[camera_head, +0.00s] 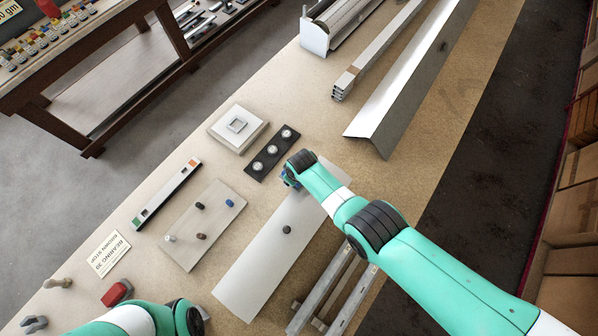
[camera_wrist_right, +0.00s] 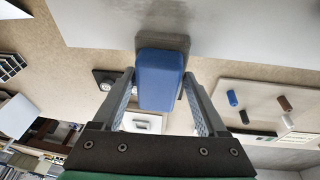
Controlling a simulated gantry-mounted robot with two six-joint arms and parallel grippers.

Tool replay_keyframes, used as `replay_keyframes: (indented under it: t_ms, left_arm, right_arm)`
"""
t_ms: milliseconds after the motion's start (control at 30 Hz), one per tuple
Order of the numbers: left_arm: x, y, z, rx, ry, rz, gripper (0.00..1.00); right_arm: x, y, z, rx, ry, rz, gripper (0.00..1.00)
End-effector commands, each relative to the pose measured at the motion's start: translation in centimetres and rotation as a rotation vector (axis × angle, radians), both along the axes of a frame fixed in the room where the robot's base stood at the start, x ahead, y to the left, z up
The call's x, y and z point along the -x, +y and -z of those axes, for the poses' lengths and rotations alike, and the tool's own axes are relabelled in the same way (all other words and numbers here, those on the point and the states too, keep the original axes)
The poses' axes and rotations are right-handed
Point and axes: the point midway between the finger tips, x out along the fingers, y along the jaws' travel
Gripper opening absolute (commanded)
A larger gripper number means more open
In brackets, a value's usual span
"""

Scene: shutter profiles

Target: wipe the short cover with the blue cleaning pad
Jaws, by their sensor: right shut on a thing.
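The short cover (camera_head: 265,262) is a flat, pale grey panel lying slantwise on the bench, with a small dark knob on it. It also shows as the pale surface at the top of the right wrist view (camera_wrist_right: 240,30). My right gripper (camera_head: 290,180) is at the cover's far end, shut on the blue cleaning pad (camera_wrist_right: 160,78). The pad is at the cover's edge, with a dark shadow or smear beside it; I cannot tell whether they touch. My left arm is at the bottom left; its gripper (camera_head: 203,313) is mostly hidden, so its fingers cannot be read.
A board with small coloured pegs (camera_head: 190,250), a dark strip with round pieces (camera_head: 262,165) and a white square block (camera_head: 230,128) lie left of the cover. Metal rails (camera_head: 322,300) lie right of it. Long profiles (camera_head: 400,80) fill the far end.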

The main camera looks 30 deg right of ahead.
Motion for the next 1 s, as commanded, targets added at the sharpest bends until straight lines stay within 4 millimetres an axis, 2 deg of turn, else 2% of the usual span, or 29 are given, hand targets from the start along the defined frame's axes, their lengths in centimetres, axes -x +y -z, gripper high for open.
replay_keyframes:
  t_ms: [33, 267, 633, 767, 1000]
  left_arm:
    - [0.0, 0.0, 0.7, 0.000, 0.000, 0.000, 0.66]
    - [0.0, 0.0, 0.6, 0.000, 0.000, 0.000, 0.66]
    - [0.0, 0.0, 1.4, 0.000, 0.000, 0.000, 0.66]
    - [0.0, 0.0, 0.6, 0.000, 0.000, 0.000, 0.66]
    - [0.0, 0.0, -2.2, 0.000, -0.001, 0.000, 0.66]
  right_arm:
    - [-0.1, 0.1, 0.5, 0.000, 0.003, 0.000, 0.23]
    - [-0.2, 0.1, 0.3, 0.000, 0.004, 0.001, 0.23]
    - [-1.1, -1.9, 0.1, 0.000, 0.004, 0.001, 0.23]
    - [-0.8, -2.0, -0.3, 0.001, 0.005, 0.001, 0.23]
    - [1.0, -2.8, -0.5, 0.001, 0.006, 0.001, 0.23]
